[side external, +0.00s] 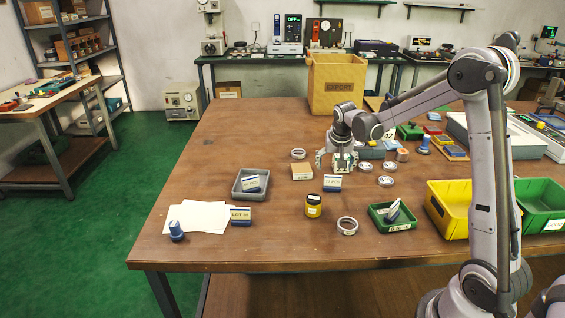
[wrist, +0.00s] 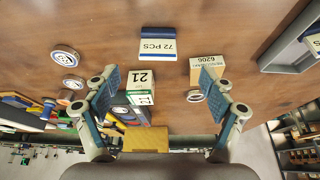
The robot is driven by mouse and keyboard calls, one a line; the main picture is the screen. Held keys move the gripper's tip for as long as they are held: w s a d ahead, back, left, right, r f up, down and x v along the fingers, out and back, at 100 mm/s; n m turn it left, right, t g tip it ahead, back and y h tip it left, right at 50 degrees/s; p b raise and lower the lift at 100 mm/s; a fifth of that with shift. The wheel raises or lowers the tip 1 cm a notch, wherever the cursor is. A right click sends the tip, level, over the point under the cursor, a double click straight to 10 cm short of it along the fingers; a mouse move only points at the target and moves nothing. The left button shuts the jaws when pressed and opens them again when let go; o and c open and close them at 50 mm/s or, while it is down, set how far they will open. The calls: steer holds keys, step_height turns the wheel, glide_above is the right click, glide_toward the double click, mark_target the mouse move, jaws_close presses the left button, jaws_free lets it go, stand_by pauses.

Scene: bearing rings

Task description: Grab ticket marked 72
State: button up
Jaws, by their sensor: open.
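The ticket marked 72 PCS (wrist: 157,45) is a white card in a dark blue holder. It shows upside down near the top middle of the wrist view. In the side view the same ticket (side external: 332,183) stands on the brown table, just in front of my gripper (side external: 338,160). In the wrist view my gripper (wrist: 158,88) is open, its two blue-padded fingers wide apart and short of the ticket. I see nothing held.
A cardboard box marked 6206 (wrist: 205,68) is by the right finger. A yellow jar (side external: 313,206) and several metal rings are close by.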

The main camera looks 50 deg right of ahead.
mark_target(333, 178)
steer(key=x, duration=0.4)
steer(key=shift+d+f, duration=0.1)
steer(key=shift+f, duration=0.15)
steer(key=shift+d+x, duration=0.2)
steer(key=shift+x, duration=1.1)
steer(key=shift+d+x, duration=0.2)
steer(key=shift+x, duration=1.1)
steer(key=shift+w+r, duration=0.15)
steer(key=c, duration=1.3)
